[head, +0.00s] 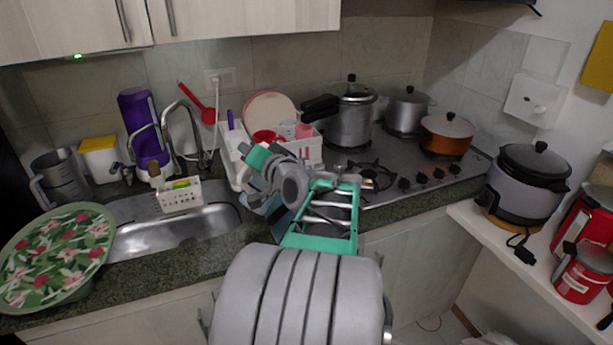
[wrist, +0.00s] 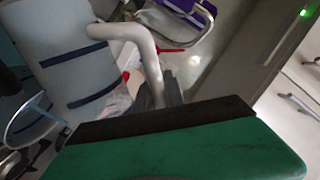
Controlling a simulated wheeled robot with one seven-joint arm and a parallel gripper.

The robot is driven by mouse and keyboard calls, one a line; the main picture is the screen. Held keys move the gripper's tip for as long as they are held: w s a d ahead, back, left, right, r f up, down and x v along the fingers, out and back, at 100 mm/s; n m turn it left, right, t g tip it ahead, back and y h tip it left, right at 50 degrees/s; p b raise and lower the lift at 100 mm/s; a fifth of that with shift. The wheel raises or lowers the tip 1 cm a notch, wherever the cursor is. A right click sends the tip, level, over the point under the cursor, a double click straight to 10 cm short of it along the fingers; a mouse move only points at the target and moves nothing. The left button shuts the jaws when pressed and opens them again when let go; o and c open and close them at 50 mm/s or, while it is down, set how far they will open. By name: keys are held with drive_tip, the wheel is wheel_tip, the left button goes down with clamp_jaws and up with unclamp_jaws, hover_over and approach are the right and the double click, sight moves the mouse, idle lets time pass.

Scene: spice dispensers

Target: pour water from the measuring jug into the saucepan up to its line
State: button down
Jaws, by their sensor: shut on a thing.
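The measuring jug (wrist: 75,35) shows large in the wrist view, pale with dark blue bands and a whitish handle. My gripper (wrist: 160,90) is shut on the jug's handle, and the jug looks tilted in that view. In the head view my gripper is mostly hidden behind my own wrist, above the counter's front edge. A bluish-grey piece (head: 279,216) beside my wrist may be part of the jug. The water level cannot be made out. An orange lidded pot (head: 447,140) stands on the stove. I cannot tell whether it is the saucepan; no fill line shows.
The stove (head: 405,170) also carries a pressure cooker (head: 351,118) and a silver lidded pot (head: 407,111). A dish rack (head: 312,152) stands behind my wrist. The sink (head: 180,235), a grey jug (head: 60,181) and a floral tray (head: 55,250) are at left.

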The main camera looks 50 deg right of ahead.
drive_tip(key=shift+d+f+m+p, duration=0.3)
drive_tip(key=shift+d+m+p, duration=0.25)
drive_tip(key=shift+p, duration=0.4)
idle(0.9)
drive_tip(key=shift+s+d+r+m+y+p, duration=0.1)
drive_tip(key=shift+s+d+m+y+p, duration=0.15)
drive_tip(key=shift+d+m+p, duration=0.85)
idle(1.9)
drive_tip(key=shift+r+p, duration=0.45)
drive_tip(key=shift+p, duration=1.05)
idle(0.9)
